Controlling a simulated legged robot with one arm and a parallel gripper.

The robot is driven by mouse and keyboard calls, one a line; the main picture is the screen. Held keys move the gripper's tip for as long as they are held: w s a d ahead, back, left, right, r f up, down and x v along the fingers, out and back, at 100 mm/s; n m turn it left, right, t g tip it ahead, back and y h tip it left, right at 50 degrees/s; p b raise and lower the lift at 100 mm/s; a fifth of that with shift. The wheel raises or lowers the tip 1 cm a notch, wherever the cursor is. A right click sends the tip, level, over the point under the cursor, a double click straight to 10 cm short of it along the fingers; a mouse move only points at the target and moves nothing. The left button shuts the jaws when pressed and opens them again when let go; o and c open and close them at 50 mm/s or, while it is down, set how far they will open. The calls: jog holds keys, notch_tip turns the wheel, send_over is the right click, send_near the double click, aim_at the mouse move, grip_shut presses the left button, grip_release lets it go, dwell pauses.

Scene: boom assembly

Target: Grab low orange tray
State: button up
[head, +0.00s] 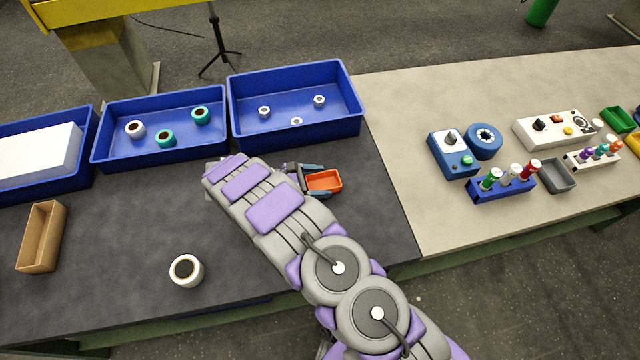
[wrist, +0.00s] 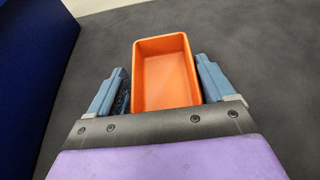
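The low orange tray (head: 324,181) sits on the dark mat, just right of my gripper (head: 312,180) in the head view. In the wrist view the orange tray (wrist: 166,74) is empty and lies between the two blue fingers of my gripper (wrist: 162,80). The fingers are spread along its left and right sides. A gap shows at the left finger; the right finger is very close to the tray wall, and I cannot tell whether it touches. The near end of the tray is hidden behind my gripper's body.
A blue bin with several small white parts (head: 342,127) stands behind the tray; a blue wall (wrist: 32,60) is at left in the wrist view. A white cup-like part (head: 187,270) and a brown tray (head: 41,237) are at left. Mat right of the orange tray is clear.

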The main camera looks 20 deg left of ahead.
jog(key=shift+d+r, duration=0.15)
jog(key=shift+d, duration=0.4)
jog(key=c, duration=0.4)
jog(key=shift+a, duration=0.15)
jog(key=c, duration=0.3)
jog(key=shift+a, duration=0.25)
jog(key=shift+c, duration=0.2)
